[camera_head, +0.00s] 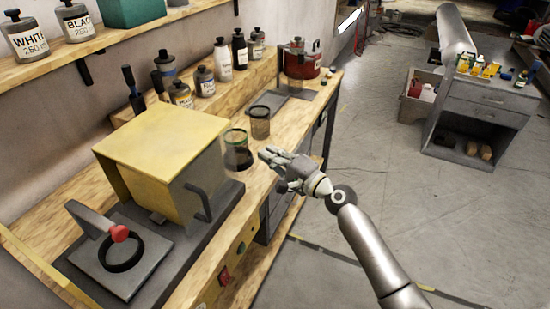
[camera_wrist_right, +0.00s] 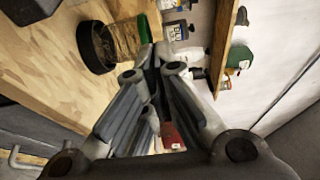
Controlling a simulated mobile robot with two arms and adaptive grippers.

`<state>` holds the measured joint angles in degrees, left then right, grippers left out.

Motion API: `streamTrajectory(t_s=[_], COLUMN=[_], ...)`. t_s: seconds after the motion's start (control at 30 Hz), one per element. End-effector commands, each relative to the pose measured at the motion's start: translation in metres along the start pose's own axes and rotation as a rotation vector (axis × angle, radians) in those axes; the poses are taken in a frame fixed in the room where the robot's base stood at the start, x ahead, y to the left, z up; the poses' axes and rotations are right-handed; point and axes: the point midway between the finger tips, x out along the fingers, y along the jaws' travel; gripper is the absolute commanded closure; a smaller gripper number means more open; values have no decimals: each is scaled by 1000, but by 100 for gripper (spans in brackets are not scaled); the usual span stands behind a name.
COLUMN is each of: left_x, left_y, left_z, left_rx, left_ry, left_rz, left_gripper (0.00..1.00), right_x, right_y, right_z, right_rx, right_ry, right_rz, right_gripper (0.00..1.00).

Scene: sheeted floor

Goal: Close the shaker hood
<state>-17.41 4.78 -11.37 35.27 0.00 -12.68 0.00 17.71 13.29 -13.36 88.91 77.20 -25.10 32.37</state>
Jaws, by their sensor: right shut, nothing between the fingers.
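The shaker hood (camera_head: 165,150) is a boxy yellow cover with a dark bar handle (camera_head: 200,203) on its near right side. It stands on the grey shaker base (camera_head: 190,243) on the bench. The shaker's clamp ring (camera_head: 108,262) and red knob (camera_head: 119,233) lie uncovered to the left of the hood. My right gripper (camera_head: 268,155) is shut and empty, to the right of the hood and apart from it, by the bench's front edge. Its closed fingers fill the middle of the right wrist view (camera_wrist_right: 150,62). My left gripper is not in view.
A dark jar with a green rim (camera_head: 237,150) and a clear jar (camera_head: 260,122) stand on the bench near my right gripper. Several bottles (camera_head: 205,80) line the back, with a red pot (camera_head: 302,62) at the far end.

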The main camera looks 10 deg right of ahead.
Motion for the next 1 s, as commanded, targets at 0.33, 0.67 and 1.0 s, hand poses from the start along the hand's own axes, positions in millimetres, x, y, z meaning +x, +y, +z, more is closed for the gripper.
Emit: streamTrajectory(t_s=[0.33, 0.67, 1.0], left_x=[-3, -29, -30], left_y=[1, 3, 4], left_z=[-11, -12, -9], left_rx=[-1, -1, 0], left_ry=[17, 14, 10], left_rz=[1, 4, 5], left_gripper=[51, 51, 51], right_x=[57, 48, 46], right_y=[0, -2, 1], right_z=[1, 33, 39], right_rx=[1, -2, -2], right_ry=[-1, -1, 0], right_rz=[0, 2, 1], right_gripper=[100, 100, 100])
